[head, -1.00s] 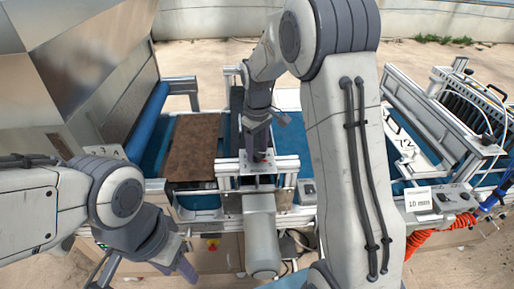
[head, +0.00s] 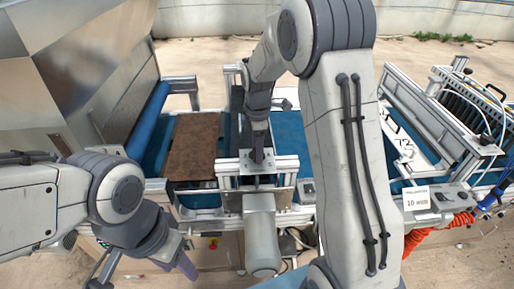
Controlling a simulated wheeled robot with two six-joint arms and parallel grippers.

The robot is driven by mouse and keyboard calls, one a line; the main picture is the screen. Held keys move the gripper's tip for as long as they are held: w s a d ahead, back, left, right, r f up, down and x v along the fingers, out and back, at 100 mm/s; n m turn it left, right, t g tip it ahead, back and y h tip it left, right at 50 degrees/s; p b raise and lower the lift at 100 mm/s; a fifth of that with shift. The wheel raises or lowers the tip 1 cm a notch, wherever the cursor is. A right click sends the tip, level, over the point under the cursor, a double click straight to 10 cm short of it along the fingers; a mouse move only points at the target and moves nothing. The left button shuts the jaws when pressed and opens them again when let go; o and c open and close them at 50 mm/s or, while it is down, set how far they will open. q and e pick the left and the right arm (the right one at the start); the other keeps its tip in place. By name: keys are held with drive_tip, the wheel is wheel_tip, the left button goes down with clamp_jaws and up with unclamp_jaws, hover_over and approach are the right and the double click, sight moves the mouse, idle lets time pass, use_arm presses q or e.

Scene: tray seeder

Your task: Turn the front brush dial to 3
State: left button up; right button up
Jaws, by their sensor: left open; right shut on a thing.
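My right arm reaches over to the brush unit, where a small metal plate (head: 244,168) lies across the conveyor frame. My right gripper (head: 258,161) points straight down on this plate and is shut on the front brush dial. The dial itself is hidden by the fingers, so its number cannot be read. My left gripper (head: 143,272) is open and empty at the lower left, in front of the machine and apart from it.
A brown soil-filled tray (head: 193,147) lies on the blue belt (head: 291,136) left of the brush unit. A grey motor (head: 262,235) sticks out in front. A white card (head: 416,198) reading "10 mm" stands at the right. A red button (head: 213,246) is low on the front.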

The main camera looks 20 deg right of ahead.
drive_tip(key=n, duration=0.5)
drive_tip(key=shift+w+r+n, duration=0.1)
drive_tip(key=shift+r+n, duration=0.05)
drive_tip(key=shift+n, duration=0.15)
drive_tip(key=n, duration=0.4)
drive_tip(key=shift+n+p, duration=0.3)
drive_tip(key=o, duration=1.4)
